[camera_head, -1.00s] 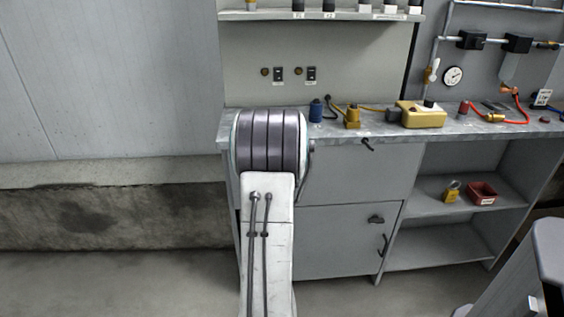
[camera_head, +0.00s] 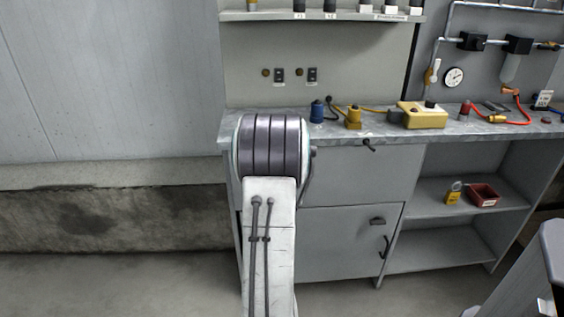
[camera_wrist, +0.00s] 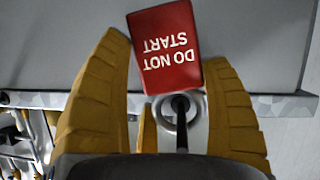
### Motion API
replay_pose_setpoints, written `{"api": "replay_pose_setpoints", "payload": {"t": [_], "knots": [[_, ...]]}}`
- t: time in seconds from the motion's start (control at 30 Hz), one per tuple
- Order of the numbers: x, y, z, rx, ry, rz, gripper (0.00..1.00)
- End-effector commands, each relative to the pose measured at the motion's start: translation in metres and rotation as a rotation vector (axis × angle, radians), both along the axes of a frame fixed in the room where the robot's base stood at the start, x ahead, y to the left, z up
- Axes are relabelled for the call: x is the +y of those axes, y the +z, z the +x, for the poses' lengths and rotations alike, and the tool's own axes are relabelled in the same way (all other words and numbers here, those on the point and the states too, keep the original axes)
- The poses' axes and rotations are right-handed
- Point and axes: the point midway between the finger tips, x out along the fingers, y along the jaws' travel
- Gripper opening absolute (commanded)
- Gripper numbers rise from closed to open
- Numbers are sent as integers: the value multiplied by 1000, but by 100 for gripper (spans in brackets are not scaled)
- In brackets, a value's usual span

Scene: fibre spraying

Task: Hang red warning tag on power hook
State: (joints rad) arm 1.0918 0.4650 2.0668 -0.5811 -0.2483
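The red tag (camera_wrist: 165,48) shows in the wrist view with white "DO NOT START" lettering, upside down and slightly tilted. My gripper (camera_wrist: 165,50) has one yellow finger on each side of the tag, close to its side edges. I cannot tell whether the fingers press on it. Just below the tag in the picture, a dark peg with a round grey base (camera_wrist: 168,119), apparently a hook, sits between the fingers at the bench edge. I cannot tell whether the tag is on it. In the head view my arm hides the gripper and the tag.
The grey bench (camera_head: 350,175) spans the middle and right, with a yellow box (camera_head: 423,117), a blue part (camera_head: 317,111) and hoses on top. Another dark hook (camera_head: 370,146) is on its front. A yellow padlock (camera_head: 453,193) and red tray (camera_head: 484,195) sit on a shelf.

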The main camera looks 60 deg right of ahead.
Motion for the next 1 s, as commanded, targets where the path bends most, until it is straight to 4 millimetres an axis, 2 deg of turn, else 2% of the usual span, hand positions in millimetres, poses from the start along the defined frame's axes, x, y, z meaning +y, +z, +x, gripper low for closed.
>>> {"api": "replay_pose_setpoints", "payload": {"t": [0.03,0.3,0.67,1.0], "knots": [[0,0,0,0,0,0,76],[0,0,0,0,0,0,100],[4,3,-2,0,0,0,100],[45,22,-24,-1,0,-2,100]]}}
